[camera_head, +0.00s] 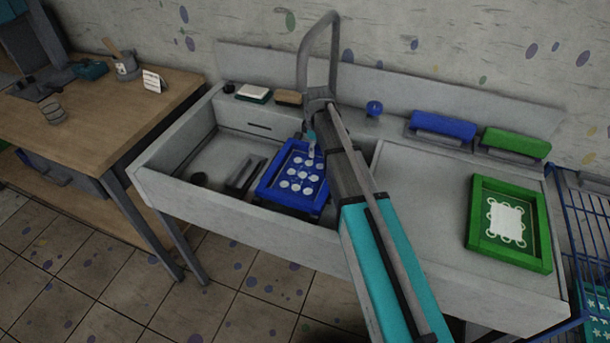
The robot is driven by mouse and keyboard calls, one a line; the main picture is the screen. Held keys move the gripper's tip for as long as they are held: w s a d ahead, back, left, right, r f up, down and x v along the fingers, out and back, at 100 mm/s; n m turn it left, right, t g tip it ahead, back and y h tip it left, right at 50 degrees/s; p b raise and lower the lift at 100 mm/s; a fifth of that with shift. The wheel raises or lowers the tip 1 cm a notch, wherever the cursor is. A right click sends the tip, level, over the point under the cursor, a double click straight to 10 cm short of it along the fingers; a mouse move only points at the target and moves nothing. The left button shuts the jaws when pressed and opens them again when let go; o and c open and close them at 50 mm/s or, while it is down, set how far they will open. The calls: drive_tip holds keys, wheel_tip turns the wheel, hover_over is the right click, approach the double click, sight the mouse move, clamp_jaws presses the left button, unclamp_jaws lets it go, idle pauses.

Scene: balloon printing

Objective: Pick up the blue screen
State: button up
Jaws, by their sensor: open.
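The blue screen (296,178) is a blue frame with several white round marks on its face. It lies in the left basin of the sink, tilted slightly towards me. My gripper (311,146) is at its upper right edge, open, with its fingers overlapping the frame in the picture. I cannot tell whether they touch it. My arm crosses in front of the basin's right side and hides part of the sink there.
The sink (180,206) has a faucet (303,65) behind my gripper. A grey object (245,174) lies left of the screen. A green screen (544,262) lies on the right drainboard. Blue (443,124) and green (516,140) blocks sit on the back ledge. A wooden table (110,130) stands left.

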drive_tip(key=shift+c, duration=0.3)
clamp_jaws()
idle(0.3)
